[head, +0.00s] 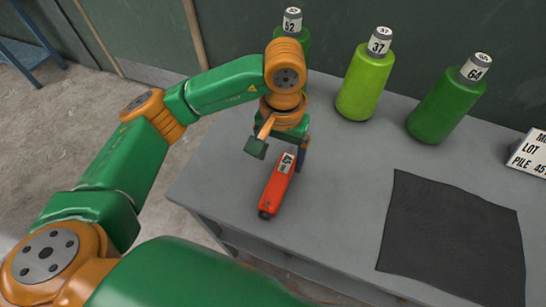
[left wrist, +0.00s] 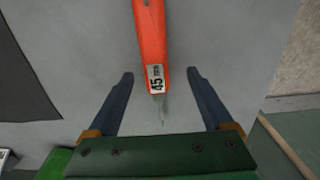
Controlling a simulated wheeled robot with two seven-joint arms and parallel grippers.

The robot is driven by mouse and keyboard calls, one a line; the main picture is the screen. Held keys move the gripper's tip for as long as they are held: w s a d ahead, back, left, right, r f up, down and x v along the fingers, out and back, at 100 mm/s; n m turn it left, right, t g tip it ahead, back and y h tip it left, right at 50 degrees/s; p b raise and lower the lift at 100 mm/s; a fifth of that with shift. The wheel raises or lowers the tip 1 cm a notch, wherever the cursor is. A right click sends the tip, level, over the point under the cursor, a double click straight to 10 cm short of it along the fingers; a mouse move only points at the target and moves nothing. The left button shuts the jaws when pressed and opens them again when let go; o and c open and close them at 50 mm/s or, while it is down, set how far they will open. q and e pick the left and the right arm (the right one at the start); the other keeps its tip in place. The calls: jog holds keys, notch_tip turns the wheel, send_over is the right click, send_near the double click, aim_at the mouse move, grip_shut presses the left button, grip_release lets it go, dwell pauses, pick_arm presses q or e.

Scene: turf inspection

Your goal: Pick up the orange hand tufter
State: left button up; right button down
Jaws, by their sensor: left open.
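The orange hand tufter (head: 276,191) lies on the left part of the grey table, with a white label reading 45 near its far end. My left gripper (head: 281,152) is at the tufter's far end, above the table. In the left wrist view the gripper (left wrist: 160,88) is open, with one blue finger on each side of the tufter's (left wrist: 151,35) label and thin tip. The fingers look apart from the tufter. My right gripper is not in view.
Green bottles labelled 52 (head: 303,45), 37 (head: 365,85) and 64 (head: 445,105) stand along the table's back. A dark mat (head: 452,240) lies at the right, near a white sign (head: 529,153). Bare grey table (head: 335,190) separates tufter and mat.

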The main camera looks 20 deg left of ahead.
aim_at(280, 175)
pick_arm(q)
jog(key=shift+s+d+f+p, duration=0.25)
jog(key=shift+s+f+p, duration=0.15)
jog(key=shift+f+p, duration=0.15)
jog(key=shift+s+d+f+p, duration=0.25)
jog(key=shift+s+f+p, duration=0.15)
jog(key=shift+f+p, duration=0.1)
notch_tip(280, 175, down, 3)
jog(key=shift+s+f, duration=0.1)
jog(key=shift+a+f, duration=0.15)
jog(key=shift+f, duration=0.1)
jog(key=shift+w+a, duration=0.1)
jog(key=shift+w, duration=0.15)
jog(key=shift+c, duration=0.4)
jog(key=c, duration=1.1)
grip_shut()
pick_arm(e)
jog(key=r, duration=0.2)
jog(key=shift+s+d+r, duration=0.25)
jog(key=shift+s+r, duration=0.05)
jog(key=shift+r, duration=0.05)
